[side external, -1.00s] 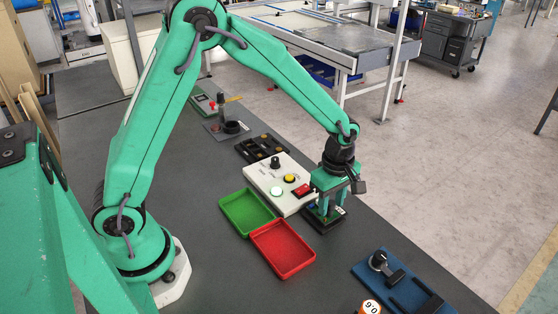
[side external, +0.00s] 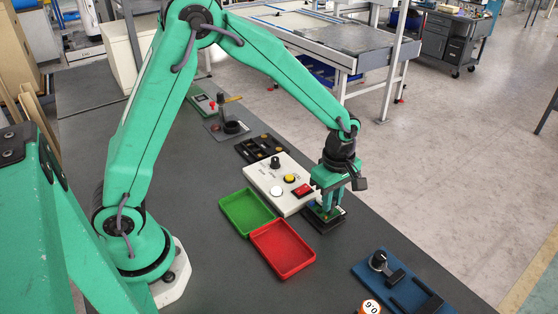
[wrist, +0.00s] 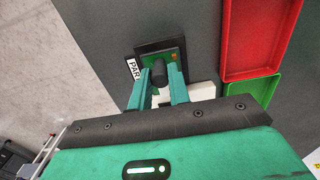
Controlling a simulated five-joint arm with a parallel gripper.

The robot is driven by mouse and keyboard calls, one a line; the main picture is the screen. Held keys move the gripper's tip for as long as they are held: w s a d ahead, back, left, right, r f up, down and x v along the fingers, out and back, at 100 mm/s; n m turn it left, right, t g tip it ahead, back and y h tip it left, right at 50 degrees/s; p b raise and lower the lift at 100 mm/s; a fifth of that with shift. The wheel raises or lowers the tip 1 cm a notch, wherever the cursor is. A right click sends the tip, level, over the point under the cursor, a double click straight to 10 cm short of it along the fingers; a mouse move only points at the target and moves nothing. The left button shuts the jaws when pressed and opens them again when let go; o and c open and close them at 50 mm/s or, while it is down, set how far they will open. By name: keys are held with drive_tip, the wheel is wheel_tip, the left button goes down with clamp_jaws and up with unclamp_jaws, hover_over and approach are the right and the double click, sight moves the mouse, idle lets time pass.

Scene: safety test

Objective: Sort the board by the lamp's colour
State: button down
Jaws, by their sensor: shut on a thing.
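A green board (wrist: 176,57) lies in a black holder (wrist: 143,49), with a dark upright knob (wrist: 157,75) on it. My gripper (wrist: 160,80) is shut on the board by this knob, pointing down. In the side view my gripper (side external: 329,207) is at the black holder (side external: 318,225), just right of a white control box (side external: 287,208); the fingers hide part of the board. The box carries a round white lamp (side external: 276,191), a yellow button (side external: 290,178), a red switch (side external: 302,190) and a black knob (side external: 275,162). A green tray (side external: 240,207) and a red tray (side external: 282,247) stand left of the holder.
A black parts tray (side external: 262,147) and a grey stand (side external: 229,129) lie farther back. A blue fixture (side external: 400,282) and an orange-and-white round item (side external: 369,307) are at the front right. Both coloured trays look empty. Dark bench top is clear between the red tray and blue fixture.

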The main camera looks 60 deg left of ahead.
drive_tip(key=shift+r, duration=2.85)
drive_tip(key=shift+s+a, duration=0.25)
drive_tip(key=shift+a, duration=0.15)
drive_tip(key=s+a, duration=1.1)
drive_tip(key=s, duration=0.4)
drive_tip(key=shift+r, duration=0.15)
drive_tip(key=shift+f, duration=2.75)
drive_tip(key=shift+f, duration=0.95)
